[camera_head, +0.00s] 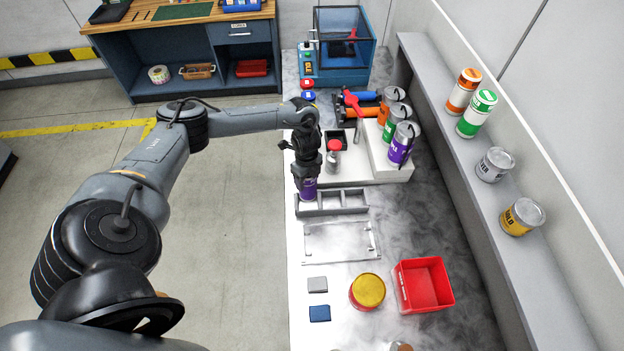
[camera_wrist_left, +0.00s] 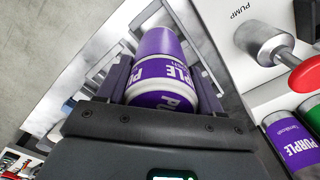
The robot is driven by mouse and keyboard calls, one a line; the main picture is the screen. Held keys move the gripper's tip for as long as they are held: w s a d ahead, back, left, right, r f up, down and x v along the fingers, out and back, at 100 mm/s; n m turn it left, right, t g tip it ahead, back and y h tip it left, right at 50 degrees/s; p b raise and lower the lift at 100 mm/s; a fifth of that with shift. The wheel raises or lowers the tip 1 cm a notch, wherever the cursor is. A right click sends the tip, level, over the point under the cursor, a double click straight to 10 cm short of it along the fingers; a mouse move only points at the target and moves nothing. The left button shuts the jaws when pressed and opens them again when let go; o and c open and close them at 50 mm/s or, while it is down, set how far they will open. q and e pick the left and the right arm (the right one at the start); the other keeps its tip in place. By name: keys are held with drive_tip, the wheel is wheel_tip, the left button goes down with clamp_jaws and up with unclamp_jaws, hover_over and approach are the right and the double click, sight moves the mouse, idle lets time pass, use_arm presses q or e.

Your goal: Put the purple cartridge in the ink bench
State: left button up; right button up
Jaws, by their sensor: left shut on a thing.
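The purple cartridge (camera_head: 308,191) has a white band with the word PURPLE, readable in the wrist view (camera_wrist_left: 160,85). My left gripper (camera_head: 307,180) points down and is shut around it, with a finger on each side in the wrist view (camera_wrist_left: 163,82). The cartridge is at the left end of a grey compartment rack (camera_head: 331,211). I cannot tell whether it touches the rack or is inside it. The white ink bench (camera_head: 390,171) stands just beyond, with purple (camera_head: 403,143), green and orange cans on it. My right gripper is out of view.
A red-capped pump (camera_head: 333,157) stands close beside my left gripper. An empty outlined tray (camera_head: 341,241) lies on the near side of the rack. A yellow-lidded tub (camera_head: 367,291) and a red bin (camera_head: 424,285) are nearer. A shelf (camera_head: 470,172) with cans runs along the right.

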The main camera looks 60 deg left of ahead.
use_arm(q)
drive_tip(key=shift+f+b, duration=3.4)
drive_tip(key=shift+f, duration=0.15)
drive_tip(key=shift+f+b, duration=0.35)
drive_tip(key=shift+f, duration=0.45)
drive_tip(key=shift+f, duration=0.3)
drive_tip(key=o, duration=1.6)
drive_tip(key=shift+o, duration=0.2)
